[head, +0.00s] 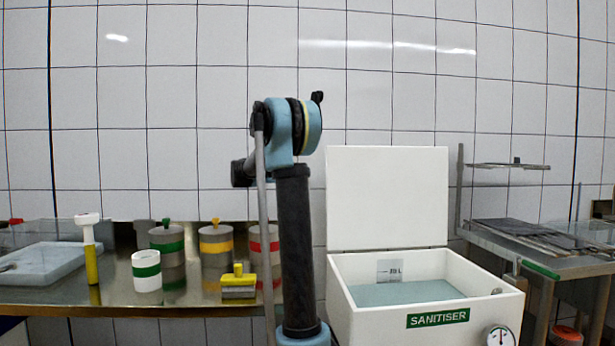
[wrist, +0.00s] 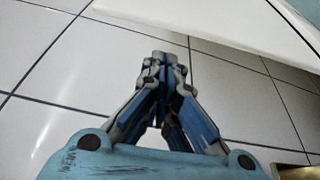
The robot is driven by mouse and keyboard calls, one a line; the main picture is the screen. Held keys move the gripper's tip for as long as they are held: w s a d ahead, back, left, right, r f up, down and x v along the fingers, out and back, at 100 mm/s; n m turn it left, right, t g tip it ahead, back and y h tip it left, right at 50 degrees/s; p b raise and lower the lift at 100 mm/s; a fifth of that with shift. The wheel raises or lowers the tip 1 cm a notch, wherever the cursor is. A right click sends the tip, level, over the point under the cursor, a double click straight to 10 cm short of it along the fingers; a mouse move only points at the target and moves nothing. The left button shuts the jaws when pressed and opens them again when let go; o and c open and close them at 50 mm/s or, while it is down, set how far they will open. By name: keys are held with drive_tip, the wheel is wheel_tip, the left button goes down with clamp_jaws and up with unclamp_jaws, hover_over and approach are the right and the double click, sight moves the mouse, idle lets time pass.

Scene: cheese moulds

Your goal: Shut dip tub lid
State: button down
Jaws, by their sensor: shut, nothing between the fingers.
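The dip tub (head: 367,318) is a white box with a green SANITISER label, at the right in the head view, with pale green liquid inside. Its white lid (head: 387,197) stands upright and open at the tub's back edge. In the wrist view my gripper (wrist: 165,58) is shut and empty, its fingertips together. A white edge (wrist: 225,30) crosses the upper right there, with a pale green patch beyond it, likely the tub's wall and liquid. The gripper is apart from this edge. In the head view my arm stands left of the tub, and the gripper is not visible.
A round gauge (head: 500,336) is on the tub's front right. A steel rack (head: 510,240) stands at the right. White tiles show below my gripper.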

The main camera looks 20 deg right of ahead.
drive_tip(key=d, duration=0.9)
drive_tip(key=shift+w+d+f, duration=0.15)
drive_tip(key=shift+w+d, duration=0.15)
drive_tip(key=shift+w, duration=0.1)
drive_tip(key=shift+s, duration=0.1)
